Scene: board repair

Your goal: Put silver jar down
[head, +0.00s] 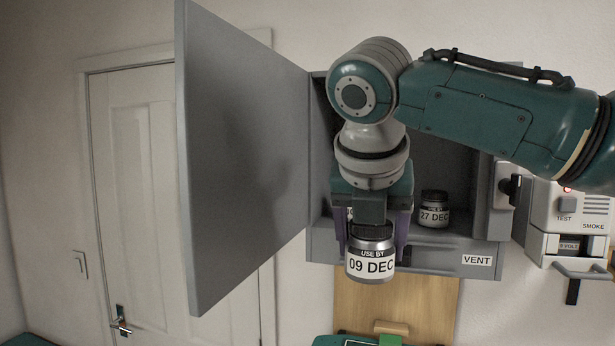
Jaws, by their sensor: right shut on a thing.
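The silver jar (370,265) has a dark lid and a label reading "USE BY 09 DEC". My right gripper (373,235) points down and is shut on it, with a finger on each side near the lid. The jar hangs upright in front of the open cabinet's lower front edge. My right arm comes in from the right and hides much of the cabinet's inside. My left gripper is not in view.
Another jar (434,209) labelled "27 DEC" stands inside the grey cabinet (405,254), marked "VENT". Its door (240,150) stands open at left. A smoke tester (575,215) hangs at right. A wooden board (440,300) is below.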

